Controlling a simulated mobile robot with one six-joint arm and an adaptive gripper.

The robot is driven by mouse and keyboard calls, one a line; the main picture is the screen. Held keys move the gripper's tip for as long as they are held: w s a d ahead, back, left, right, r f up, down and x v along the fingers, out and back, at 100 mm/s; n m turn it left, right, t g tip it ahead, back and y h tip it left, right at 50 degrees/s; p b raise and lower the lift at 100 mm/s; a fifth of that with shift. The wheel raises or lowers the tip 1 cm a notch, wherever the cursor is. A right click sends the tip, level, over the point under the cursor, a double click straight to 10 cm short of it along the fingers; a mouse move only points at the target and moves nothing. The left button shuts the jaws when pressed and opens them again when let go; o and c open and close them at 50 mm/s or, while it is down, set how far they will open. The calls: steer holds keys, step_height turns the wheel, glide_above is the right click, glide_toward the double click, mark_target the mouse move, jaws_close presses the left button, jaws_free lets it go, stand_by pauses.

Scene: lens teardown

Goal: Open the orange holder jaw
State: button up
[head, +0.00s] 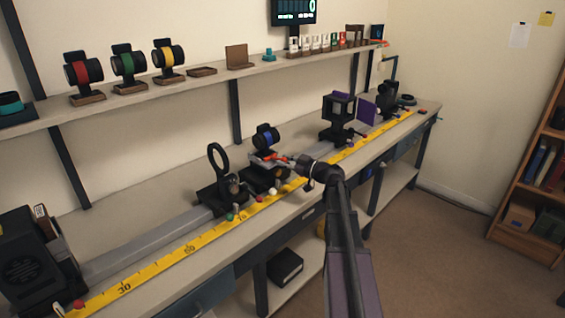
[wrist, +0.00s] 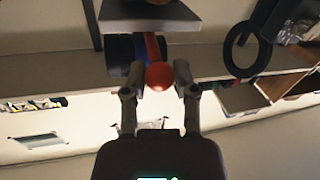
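The holder (head: 262,175) stands on the bench rail and carries a black lens with a blue band (head: 265,138). An orange-red part (head: 280,157) shows on this holder, close to my gripper (head: 290,163). In the wrist view, an orange-red ball knob (wrist: 159,76) appears between the tips of my gripper (wrist: 159,84), in front of the blue-banded lens (wrist: 122,50). The two fingers stand apart on either side of the knob, with narrow gaps visible. The jaw itself is partly hidden by my gripper, and I cannot tell its position.
A black ring holder (head: 216,165) stands just left on the rail; its ring also shows in the wrist view (wrist: 228,50). A dark cage-like mount (head: 338,112) stands farther right. A yellow ruler (head: 190,248) runs along the bench front. A shelf (head: 215,78) hangs above.

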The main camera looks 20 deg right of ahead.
steer(key=shift+a, duration=0.1)
jaws_close()
steer(key=s, duration=0.1)
steer(key=s+d, duration=0.1)
steer(key=shift+s, duration=0.35)
steer(key=o, duration=0.8)
jaws_free()
steer(key=shift+a, duration=0.1)
